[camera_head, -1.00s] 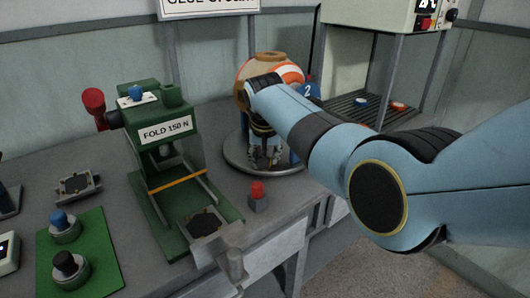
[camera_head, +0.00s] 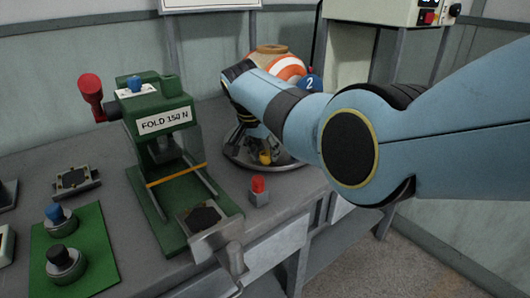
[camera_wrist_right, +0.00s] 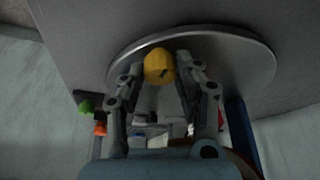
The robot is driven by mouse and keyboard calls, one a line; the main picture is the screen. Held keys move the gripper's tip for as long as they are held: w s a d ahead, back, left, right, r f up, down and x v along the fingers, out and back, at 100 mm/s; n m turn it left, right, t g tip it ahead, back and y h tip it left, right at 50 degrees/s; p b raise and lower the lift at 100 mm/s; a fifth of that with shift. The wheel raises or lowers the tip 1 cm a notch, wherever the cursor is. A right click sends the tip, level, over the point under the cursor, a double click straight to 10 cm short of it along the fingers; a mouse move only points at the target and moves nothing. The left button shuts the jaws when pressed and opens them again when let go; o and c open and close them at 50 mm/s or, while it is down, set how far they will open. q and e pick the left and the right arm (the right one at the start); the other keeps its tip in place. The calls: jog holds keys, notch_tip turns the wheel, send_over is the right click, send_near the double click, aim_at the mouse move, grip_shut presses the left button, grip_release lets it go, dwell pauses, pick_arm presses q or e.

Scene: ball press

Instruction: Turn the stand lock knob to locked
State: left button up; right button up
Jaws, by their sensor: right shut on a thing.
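The yellow stand lock knob (camera_wrist_right: 158,64) sits at the edge of the round grey stand plate (camera_wrist_right: 240,55) and has a dark mark on its face. My right gripper (camera_wrist_right: 162,68) is shut on the knob, with one finger on each side. In the head view, the knob (camera_head: 265,158) shows low on the front of the stand plate (camera_head: 238,157), below my right wrist. The orange and white ball (camera_head: 289,67) is on the stand, partly hidden by my right arm. I cannot read the lock setting. My left gripper is not in view.
A green press (camera_head: 165,125) labelled FOLD 150 N stands left of the stand. A small red button block (camera_head: 259,190) is in front of the stand. A green panel (camera_head: 95,240) with blue and black knobs lies at lower left.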

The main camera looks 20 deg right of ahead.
dwell(0.3)
jog(key=o, duration=1.1)
jog(key=shift+r, duration=0.15)
jog(key=v, duration=0.7)
jog(key=shift+a, duration=0.1)
